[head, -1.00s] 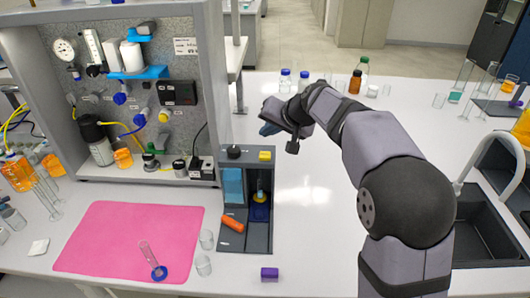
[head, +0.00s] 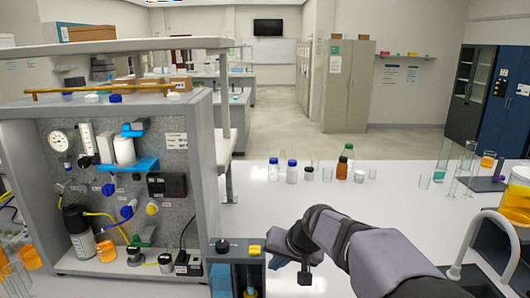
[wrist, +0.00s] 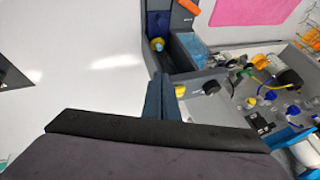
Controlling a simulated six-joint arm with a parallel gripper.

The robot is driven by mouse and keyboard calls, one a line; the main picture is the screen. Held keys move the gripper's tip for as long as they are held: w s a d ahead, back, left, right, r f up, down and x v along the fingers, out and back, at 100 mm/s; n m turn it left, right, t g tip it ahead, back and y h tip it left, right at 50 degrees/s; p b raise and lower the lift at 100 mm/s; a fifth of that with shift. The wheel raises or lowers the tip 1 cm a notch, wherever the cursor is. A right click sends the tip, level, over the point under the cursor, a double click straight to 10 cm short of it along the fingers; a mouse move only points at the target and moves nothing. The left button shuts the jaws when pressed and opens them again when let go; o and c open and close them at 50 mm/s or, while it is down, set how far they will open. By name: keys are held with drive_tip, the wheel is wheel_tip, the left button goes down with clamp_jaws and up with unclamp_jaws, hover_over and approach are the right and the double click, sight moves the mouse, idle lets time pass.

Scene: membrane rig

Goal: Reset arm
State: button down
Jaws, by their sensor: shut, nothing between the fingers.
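My gripper (head: 277,262) is beside the right side of the grey stand in the head view, above the white bench. In the wrist view its dark blue fingers (wrist: 167,90) are closed together and hold nothing. The grey stand (head: 237,250) has a black knob and a yellow block on top, and its lower part is cut off in the head view. In the wrist view the stand (wrist: 200,92) lies just beyond the fingers; I cannot tell if they touch.
The panel rig (head: 203,160) with gauge, valves and tubing stands at the left. Several bottles (head: 292,171) stand along the back of the white bench (head: 330,190). Glass cylinders, an orange-filled vessel (head: 518,200) and a tap (head: 490,235) are at the right. The bench middle is clear.

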drive_tip(key=s+d+f+g+h, duration=0.1)
drive_tip(key=s+d+f, duration=0.3)
drive_tip(key=s, duration=0.5)
drive_tip(key=s+d+f+n+g+h, duration=0.1)
drive_tip(key=s+d+f, duration=0.3)
drive_tip(key=s, duration=0.6)
drive_tip(key=s+d+f+g+h, duration=0.1)
drive_tip(key=s+d+f+g, duration=0.2)
drive_tip(key=s, duration=0.6)
wheel_tip(320, 180, down, 2)
drive_tip(key=shift+s+d+f+n+h, duration=0.1)
drive_tip(key=shift+s+d+n+h, duration=0.25)
drive_tip(key=shift+d, duration=0.2)
